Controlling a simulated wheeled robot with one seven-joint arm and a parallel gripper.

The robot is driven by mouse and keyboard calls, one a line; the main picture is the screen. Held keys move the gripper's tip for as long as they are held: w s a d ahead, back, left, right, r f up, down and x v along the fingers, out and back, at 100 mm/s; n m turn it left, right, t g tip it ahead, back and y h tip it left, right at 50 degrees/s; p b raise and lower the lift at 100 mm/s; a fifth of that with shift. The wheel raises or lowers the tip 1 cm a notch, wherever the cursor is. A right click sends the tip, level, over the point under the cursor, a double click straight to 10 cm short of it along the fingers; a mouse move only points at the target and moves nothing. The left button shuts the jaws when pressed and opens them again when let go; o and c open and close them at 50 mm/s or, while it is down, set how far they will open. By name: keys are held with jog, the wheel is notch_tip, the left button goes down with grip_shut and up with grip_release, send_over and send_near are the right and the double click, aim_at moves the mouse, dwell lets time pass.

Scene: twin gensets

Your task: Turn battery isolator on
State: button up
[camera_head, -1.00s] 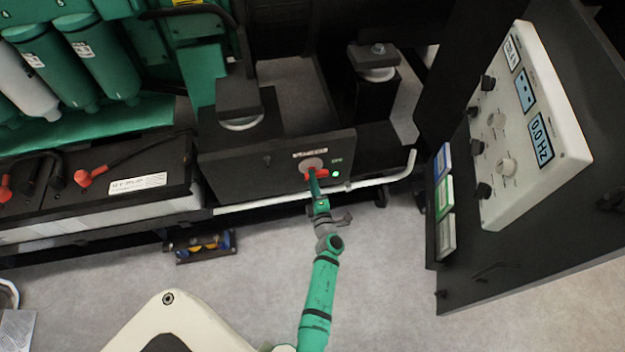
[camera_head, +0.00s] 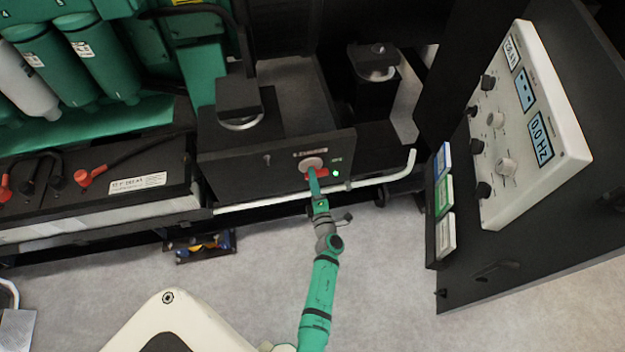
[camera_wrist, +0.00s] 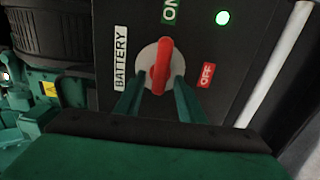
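The battery isolator is a red handle (camera_wrist: 161,66) on a pale round disc (camera_wrist: 145,54), set in a dark panel. In the wrist view the handle stands nearly upright, its upper end towards the green ON label (camera_wrist: 170,11); the red OFF label (camera_wrist: 207,75) is to its right. My gripper (camera_wrist: 160,82) has its two green fingers apart, one on each side of the handle's lower part, with small gaps showing. In the head view my gripper (camera_head: 313,178) is at the panel front, covering part of the red handle (camera_head: 322,173).
A green light (camera_head: 336,173) is lit beside the isolator. A pale pipe (camera_head: 375,181) runs along the panel's lower front. Batteries (camera_head: 110,190) stand at left, and a control panel (camera_head: 530,120) at right.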

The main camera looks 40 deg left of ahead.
jog(key=v, duration=1.1)
dwell(0.4)
jog(key=s+d+r+m+t+h, duration=0.1)
jog(key=s+d+r+m+h, duration=0.3)
jog(key=s+d+m, duration=0.5)
jog(key=s+d+r+m+t+h, duration=0.1)
jog(key=s+d+r+m+h, duration=0.4)
jog(key=s+d+r+m, duration=0.4)
jog(key=s+d+r+m+t+h, duration=0.1)
jog(key=s+d+r+m+h, duration=0.3)
jog(key=s+d+m, duration=0.6)
notch_tip(320, 180, up, 3)
jog(key=shift+s+f+t+h, duration=0.25)
jog(key=shift+s+t+h, duration=0.05)
jog(key=shift+t+h, duration=0.1)
jog(key=shift+d, duration=0.1)
